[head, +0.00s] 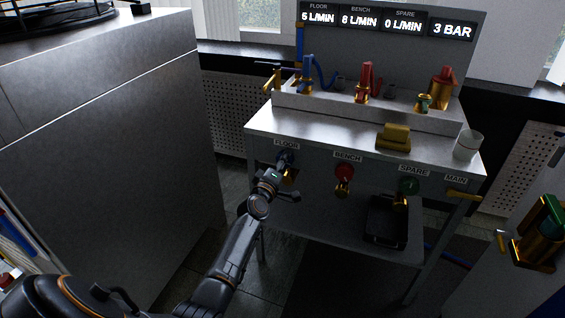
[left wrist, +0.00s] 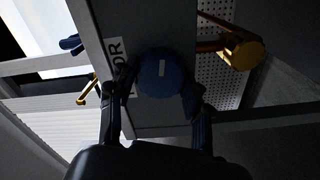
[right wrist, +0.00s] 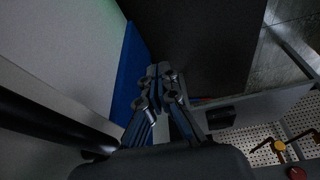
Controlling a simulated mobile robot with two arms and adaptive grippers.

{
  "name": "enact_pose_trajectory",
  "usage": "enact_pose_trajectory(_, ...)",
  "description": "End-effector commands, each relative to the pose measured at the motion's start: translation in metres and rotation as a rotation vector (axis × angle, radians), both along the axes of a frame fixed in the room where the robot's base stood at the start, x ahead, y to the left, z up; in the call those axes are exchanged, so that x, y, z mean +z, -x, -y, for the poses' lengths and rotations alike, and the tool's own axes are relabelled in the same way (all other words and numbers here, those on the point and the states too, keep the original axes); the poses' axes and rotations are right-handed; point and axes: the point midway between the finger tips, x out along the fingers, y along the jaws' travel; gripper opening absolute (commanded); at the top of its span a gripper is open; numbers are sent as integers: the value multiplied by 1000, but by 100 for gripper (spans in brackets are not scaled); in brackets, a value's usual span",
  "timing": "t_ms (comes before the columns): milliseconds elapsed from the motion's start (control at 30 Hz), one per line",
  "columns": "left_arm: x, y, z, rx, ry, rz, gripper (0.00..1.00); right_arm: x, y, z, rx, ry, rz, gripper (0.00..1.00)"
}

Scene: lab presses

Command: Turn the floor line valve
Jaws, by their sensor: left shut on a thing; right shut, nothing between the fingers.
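The floor line valve has a round blue knob (head: 285,157) on the front panel under the FLOOR label (head: 286,146). In the left wrist view the knob (left wrist: 161,72) shows a pale pointer mark on its face. My left gripper (left wrist: 160,84) has its fingers on both sides of the knob and is shut on it. In the head view this gripper (head: 284,164) partly covers the knob. The floor display (head: 318,18) reads 5 L/MIN. My right gripper (right wrist: 158,76) is shut and empty, near a blue edge in the right wrist view.
The red BENCH knob (head: 344,172), green SPARE knob (head: 408,186) and brass MAIN handle (head: 463,196) sit to the right on the same panel. A grey cabinet (head: 100,140) stands left.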

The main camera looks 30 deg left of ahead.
Motion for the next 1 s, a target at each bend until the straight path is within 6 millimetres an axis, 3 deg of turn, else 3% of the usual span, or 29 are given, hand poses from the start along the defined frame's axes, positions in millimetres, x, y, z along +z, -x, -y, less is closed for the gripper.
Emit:
enact_pose_trajectory(33,1,0,-1,1,-1,1,18,0,0,0,0,0,0,0)
enact_pose_trajectory(67,1,0,-1,1,-1,1,53,0,0,0,0,0,-1,0)
enact_pose_trajectory(167,1,0,0,1,-1,1,72,0,1,0,0,0,-2,0)
enact_pose_trajectory(633,-1,9,4,-1,0,1,72,0,1,0,-2,-3,-1,0)
enact_pose_trajectory(1000,-1,73,18,1,-1,-1,72,0,1,0,-1,-1,-1,0)
